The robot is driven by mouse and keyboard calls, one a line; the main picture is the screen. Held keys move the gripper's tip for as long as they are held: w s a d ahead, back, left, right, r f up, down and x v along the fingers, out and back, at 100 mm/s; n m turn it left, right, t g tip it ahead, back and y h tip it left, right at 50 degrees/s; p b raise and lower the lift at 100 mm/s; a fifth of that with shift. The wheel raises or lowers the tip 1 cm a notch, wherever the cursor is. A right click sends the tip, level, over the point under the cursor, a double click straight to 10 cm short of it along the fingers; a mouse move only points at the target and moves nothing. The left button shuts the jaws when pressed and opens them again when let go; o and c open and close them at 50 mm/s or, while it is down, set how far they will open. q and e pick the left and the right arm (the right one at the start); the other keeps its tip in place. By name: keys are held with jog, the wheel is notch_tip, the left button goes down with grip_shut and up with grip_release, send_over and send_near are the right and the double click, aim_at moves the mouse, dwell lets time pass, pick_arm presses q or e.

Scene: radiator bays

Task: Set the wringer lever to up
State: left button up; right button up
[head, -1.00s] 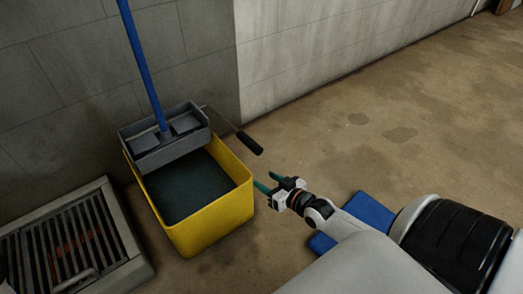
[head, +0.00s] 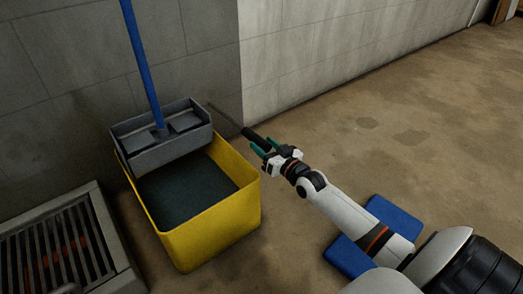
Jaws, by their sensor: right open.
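The wringer lever is a thin metal rod with a black grip (head: 255,138), sticking out to the right from the grey wringer (head: 160,135). The wringer sits on the back of the yellow bucket (head: 215,225), which holds dark water. A blue mop handle (head: 140,60) stands in the wringer. My right gripper (head: 264,148) is open, its green fingertips at the outer end of the black grip. The fingers overlap the grip in the picture; I cannot tell whether they touch it. My left gripper is not in view.
A floor drain with a slatted metal grate (head: 60,255) lies left of the bucket. A grey block wall (head: 60,60) rises close behind the bucket. A blue flat object (head: 350,257) lies under my right arm. The concrete floor to the right is clear.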

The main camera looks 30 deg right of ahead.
jog(key=shift+w+a, duration=0.1)
jog(key=shift+w, duration=0.75)
jog(key=shift+c, duration=0.3)
